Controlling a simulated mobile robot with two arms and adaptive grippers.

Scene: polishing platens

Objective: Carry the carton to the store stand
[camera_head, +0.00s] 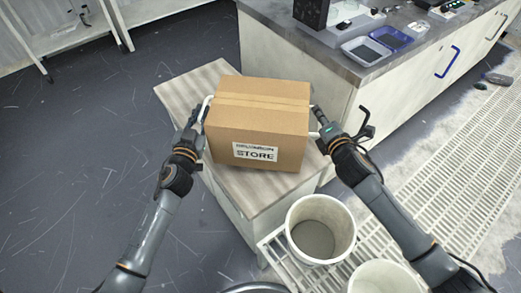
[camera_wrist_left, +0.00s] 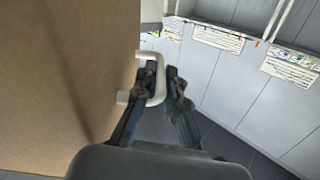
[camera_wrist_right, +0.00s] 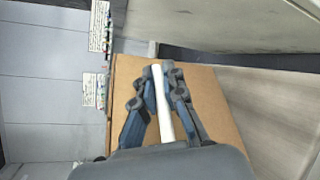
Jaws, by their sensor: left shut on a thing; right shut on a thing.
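The brown carton (camera_head: 258,122) has a white label reading STORE on its near face and a tape strip along its top. It sits on or just above a low stand with a wood-grain top (camera_head: 180,92); I cannot tell if it touches. My left gripper (camera_head: 197,122) is shut on the white handle (camera_wrist_left: 155,78) at the carton's left side. My right gripper (camera_head: 322,122) is shut on the white handle (camera_wrist_right: 163,105) at its right side. The carton's side also fills the left of the left wrist view (camera_wrist_left: 60,75).
A grey-topped bench (camera_head: 300,50) with blue and grey trays (camera_head: 390,38) stands behind and to the right. A white bucket (camera_head: 320,228) and another bucket (camera_head: 385,278) stand at the front on a pale floor grating (camera_head: 440,160). The dark floor at left (camera_head: 80,150) is clear.

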